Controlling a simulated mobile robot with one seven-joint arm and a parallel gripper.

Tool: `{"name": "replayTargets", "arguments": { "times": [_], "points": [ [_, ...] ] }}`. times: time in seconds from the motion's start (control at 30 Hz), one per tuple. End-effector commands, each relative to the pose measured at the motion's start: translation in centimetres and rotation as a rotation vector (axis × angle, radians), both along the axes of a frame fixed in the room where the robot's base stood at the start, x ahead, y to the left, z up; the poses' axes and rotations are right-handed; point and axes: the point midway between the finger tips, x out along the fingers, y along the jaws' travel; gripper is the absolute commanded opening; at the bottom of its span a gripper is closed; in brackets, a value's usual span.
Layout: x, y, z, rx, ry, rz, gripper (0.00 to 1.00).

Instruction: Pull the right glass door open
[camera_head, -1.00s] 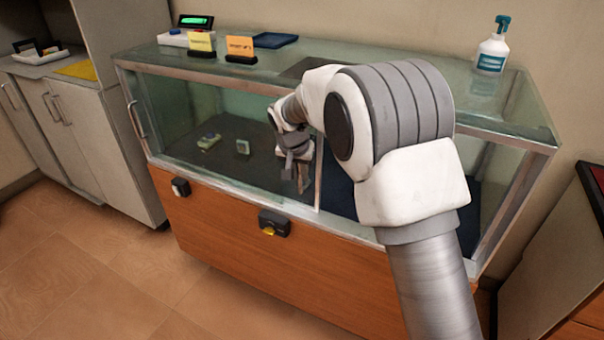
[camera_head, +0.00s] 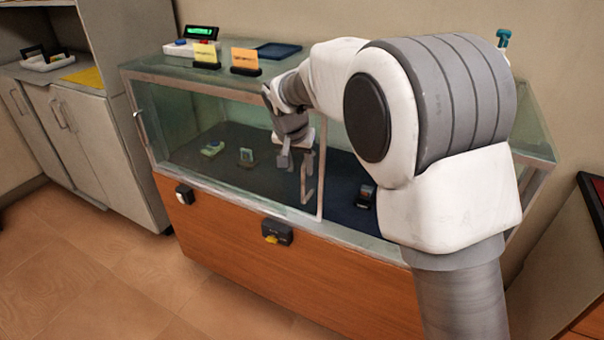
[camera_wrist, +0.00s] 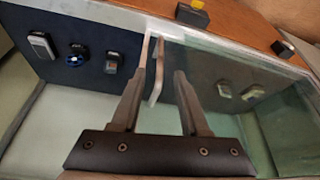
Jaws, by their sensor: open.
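The glass display case has a metal-framed front with an upright post (camera_head: 321,180) near its middle. A slim bar handle (camera_head: 307,180) stands beside this post; it also shows in the wrist view (camera_wrist: 157,78). My gripper (camera_head: 297,158) is in front of the case at the handle's upper part.
Small devices stand inside on a dark floor, one (camera_head: 365,197) in the right part. Black boxes (camera_head: 277,231) sit on the wooden front below the glass. Sign cards (camera_head: 245,60) stand on top. Tiled floor (camera_head: 120,270) is clear at the front left.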

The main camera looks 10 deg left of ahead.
Motion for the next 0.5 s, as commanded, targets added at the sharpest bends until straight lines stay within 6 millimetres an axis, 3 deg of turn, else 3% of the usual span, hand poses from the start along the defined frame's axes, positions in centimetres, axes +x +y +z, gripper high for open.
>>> {"name": "replayTargets", "arguments": {
  "times": [0.03,0.2,0.5],
  "points": [
    [-0.5,0.1,1.6,0.002,-0.002,0.001,0.45],
    [-1.9,0.2,4.9,0.001,-0.002,0.002,0.45],
    [-3.1,0.3,7.4,0.0,0.0,0.001,0.45]
  ]
}}
